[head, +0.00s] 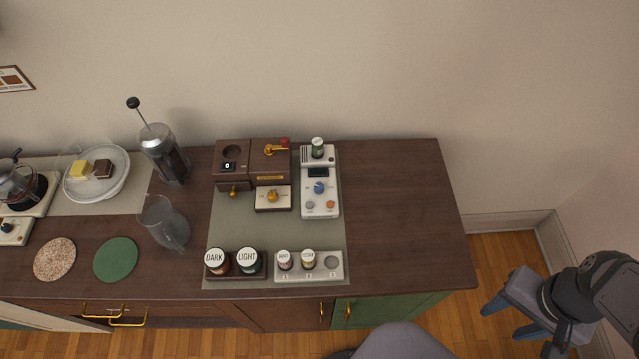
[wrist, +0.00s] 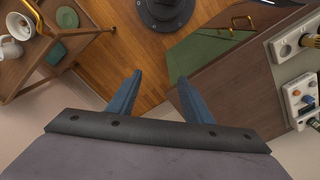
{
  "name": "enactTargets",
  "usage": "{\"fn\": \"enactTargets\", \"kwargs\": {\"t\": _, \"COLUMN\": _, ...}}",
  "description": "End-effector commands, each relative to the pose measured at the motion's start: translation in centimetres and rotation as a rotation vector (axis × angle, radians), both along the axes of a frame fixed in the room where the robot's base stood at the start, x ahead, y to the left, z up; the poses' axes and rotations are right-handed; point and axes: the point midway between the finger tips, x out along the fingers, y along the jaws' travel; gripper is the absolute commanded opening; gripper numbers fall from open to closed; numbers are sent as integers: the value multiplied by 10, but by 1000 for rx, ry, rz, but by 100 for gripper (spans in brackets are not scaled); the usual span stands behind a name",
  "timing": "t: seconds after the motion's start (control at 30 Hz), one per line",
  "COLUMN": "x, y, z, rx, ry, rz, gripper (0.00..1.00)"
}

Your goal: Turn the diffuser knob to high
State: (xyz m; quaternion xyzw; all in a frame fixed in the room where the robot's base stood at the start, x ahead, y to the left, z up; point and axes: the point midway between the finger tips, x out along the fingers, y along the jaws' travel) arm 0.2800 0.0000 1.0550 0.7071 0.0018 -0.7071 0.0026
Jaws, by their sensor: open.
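The knob's marks are too small to read. In the wrist view the diffuser (wrist: 293,107) is at the right edge, with the blue knob (wrist: 307,99) visible. My gripper (head: 507,322) is open and empty, out past the counter's right end, well apart from the diffuser. Its blue fingers show in the wrist view (wrist: 159,85).
A brown grinder (head: 233,180) with a brass knob stands left of the diffuser. In front are DARK and LIGHT jars and a white vial rack (head: 312,274). A French press (head: 165,158) and glass pitcher (head: 168,228) stand left. The counter's right end (head: 402,210) is clear.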

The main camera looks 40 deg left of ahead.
Motion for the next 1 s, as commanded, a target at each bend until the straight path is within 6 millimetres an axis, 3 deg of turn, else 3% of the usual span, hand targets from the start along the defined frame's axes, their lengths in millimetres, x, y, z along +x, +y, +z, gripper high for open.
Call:
{"fn": "enactTargets", "kwargs": {"t": 0.17, "x": 4, "y": 4, "z": -4, "rx": 8, "ry": -3, "rz": 21, "gripper": 40}}
{"fn": "enactTargets", "kwargs": {"t": 0.27, "x": 13, "y": 16, "z": -13, "rx": 30, "ry": -11, "rz": 82, "gripper": 40}}
{"fn": "enactTargets", "kwargs": {"t": 0.37, "x": 30, "y": 41, "z": -26, "rx": 73, "ry": -27, "rz": 195, "gripper": 40}}
{"fn": "enactTargets", "kwargs": {"t": 0.57, "x": 71, "y": 128, "z": -57, "rx": 216, "ry": -100, "rz": 558, "gripper": 40}}
{"fn": "enactTargets", "kwargs": {"t": 0.7, "x": 88, "y": 209, "z": -74, "rx": 338, "ry": -184, "rz": 859, "gripper": 40}}
{"fn": "enactTargets", "kwargs": {"t": 0.9, "x": 87, "y": 323, "z": -86, "rx": 510, "ry": -337, "rz": 1264, "gripper": 40}}
{"fn": "enactTargets", "kwargs": {"t": 1.0, "x": 78, "y": 368, "z": -86, "rx": 582, "ry": -416, "rz": 1422, "gripper": 40}}
